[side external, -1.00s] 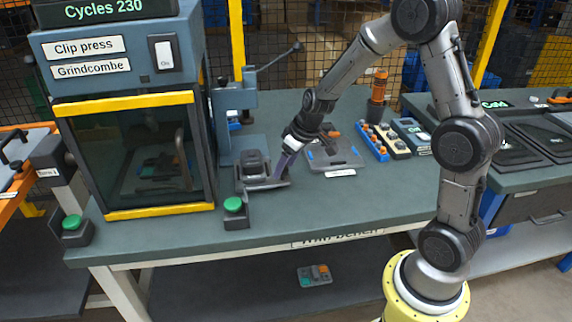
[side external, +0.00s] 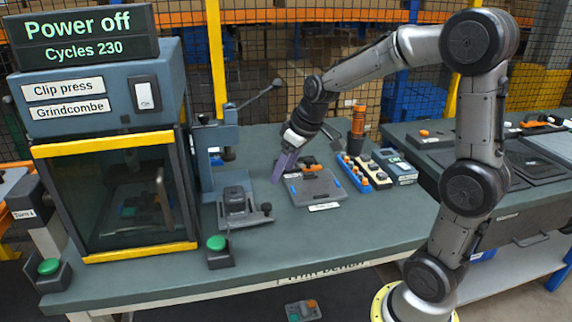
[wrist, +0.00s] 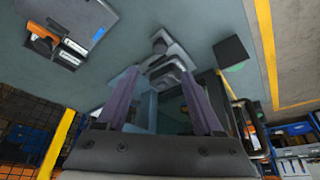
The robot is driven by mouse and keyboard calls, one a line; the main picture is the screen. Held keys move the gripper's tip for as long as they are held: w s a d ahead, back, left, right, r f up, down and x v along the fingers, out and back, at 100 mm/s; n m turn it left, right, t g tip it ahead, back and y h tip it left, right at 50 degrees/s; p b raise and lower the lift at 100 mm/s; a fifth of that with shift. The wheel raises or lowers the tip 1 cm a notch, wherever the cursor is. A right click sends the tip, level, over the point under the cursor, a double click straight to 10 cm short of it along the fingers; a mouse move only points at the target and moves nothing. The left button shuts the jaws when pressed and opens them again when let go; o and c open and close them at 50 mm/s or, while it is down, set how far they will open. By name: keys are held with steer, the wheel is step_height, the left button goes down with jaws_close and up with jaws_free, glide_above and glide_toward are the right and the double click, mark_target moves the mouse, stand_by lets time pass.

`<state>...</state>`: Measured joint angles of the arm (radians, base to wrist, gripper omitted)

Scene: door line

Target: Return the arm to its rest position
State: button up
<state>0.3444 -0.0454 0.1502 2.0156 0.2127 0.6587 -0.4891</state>
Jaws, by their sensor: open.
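My gripper (side external: 283,166) is above the bench between the small grey fixture and the flat grey tray, with its purple fingers pointing down. The arm is bent, its elbow high at the right. In the wrist view the two fingers (wrist: 160,98) stand apart with nothing held between them. The grey fixture (side external: 240,207) sits on the bench below a lever press and also shows beyond the fingertips in the wrist view (wrist: 168,52). The gripper is clear of it.
The clip press (side external: 112,75) reads "Power off" and "Cycles 230"; its windowed door looks shut. A lever press (side external: 220,150), green button (side external: 216,243), grey tray (side external: 325,187) and orange-topped post (side external: 357,122) stand on the bench (side external: 300,235). The bench front is mostly clear.

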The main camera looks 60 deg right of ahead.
steer(key=shift+s+r, duration=0.25)
steer(key=shift+r, duration=0.3)
steer(key=s+a+r+n+t, duration=0.2)
steer(key=s+a+r, duration=0.5)
steer(key=s+a, duration=0.15)
steer(key=s+a+f+m+g, duration=0.1)
steer(key=s+f, duration=0.3)
steer(key=s, duration=0.7)
steer(key=shift+s+a+f+m, duration=0.2)
steer(key=shift+s+a+m, duration=0.15)
steer(key=shift+m, duration=0.15)
steer(key=shift+w, duration=0.1)
stand_by(0.3)
